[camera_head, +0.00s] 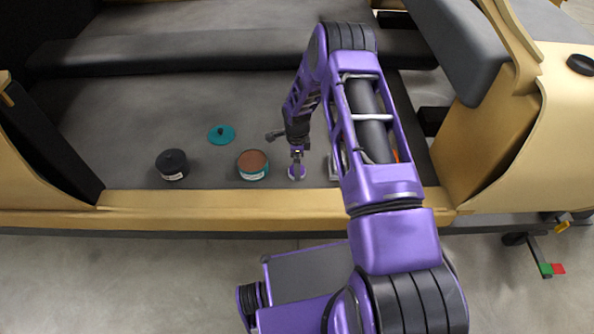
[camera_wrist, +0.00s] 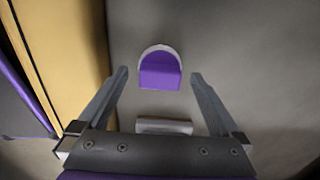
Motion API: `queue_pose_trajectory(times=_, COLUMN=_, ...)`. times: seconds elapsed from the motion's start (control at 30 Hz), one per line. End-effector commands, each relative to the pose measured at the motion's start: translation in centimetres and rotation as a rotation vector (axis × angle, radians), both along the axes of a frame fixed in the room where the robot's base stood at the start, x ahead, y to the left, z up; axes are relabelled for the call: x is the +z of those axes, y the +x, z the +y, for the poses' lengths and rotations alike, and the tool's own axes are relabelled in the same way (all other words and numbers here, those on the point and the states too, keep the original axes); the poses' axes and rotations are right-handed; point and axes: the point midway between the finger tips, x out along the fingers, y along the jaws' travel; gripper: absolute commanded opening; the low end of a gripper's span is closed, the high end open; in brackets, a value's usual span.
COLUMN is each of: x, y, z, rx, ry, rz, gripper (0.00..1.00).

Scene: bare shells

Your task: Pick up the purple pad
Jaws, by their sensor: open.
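The purple pad (camera_wrist: 160,72) is a small purple piece with a pale rounded rim, lying on the grey surface in the wrist view. My gripper (camera_wrist: 160,76) is open, with one finger on each side of the pad and gaps between. It looks to be above the pad; the height is hard to tell. In the head view my gripper (camera_head: 297,158) points down over the pad (camera_head: 297,173), which is partly hidden by it.
A teal tin with a brown top (camera_head: 252,165), a black round container (camera_head: 172,164) and a teal lid (camera_head: 221,134) stand to the left. A tan ledge (camera_head: 200,200) runs along the front. A pale object (camera_head: 335,166) is partly hidden behind my arm.

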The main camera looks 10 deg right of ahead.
Motion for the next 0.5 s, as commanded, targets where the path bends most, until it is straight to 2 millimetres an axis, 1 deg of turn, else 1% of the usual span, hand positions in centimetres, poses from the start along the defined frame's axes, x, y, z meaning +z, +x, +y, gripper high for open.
queue_pose_trajectory(times=0.03, x=-0.63, y=-0.01, z=-0.01, rx=-0.002, ry=0.001, rz=0.001, gripper=1.0)
queue_pose_trajectory(times=0.1, x=-1.0, y=0.01, z=0.01, rx=-0.001, ry=0.002, rz=-0.001, gripper=1.0)
queue_pose_trajectory(times=0.33, x=-1.1, y=0.02, z=0.03, rx=-0.001, ry=0.001, rz=-0.001, gripper=1.0)
queue_pose_trajectory(times=0.37, x=-1.1, y=0.02, z=0.03, rx=-0.001, ry=0.001, rz=-0.001, gripper=0.96)
queue_pose_trajectory(times=0.5, x=-1.09, y=0.01, z=0.03, rx=-0.001, ry=0.001, rz=-0.001, gripper=0.71)
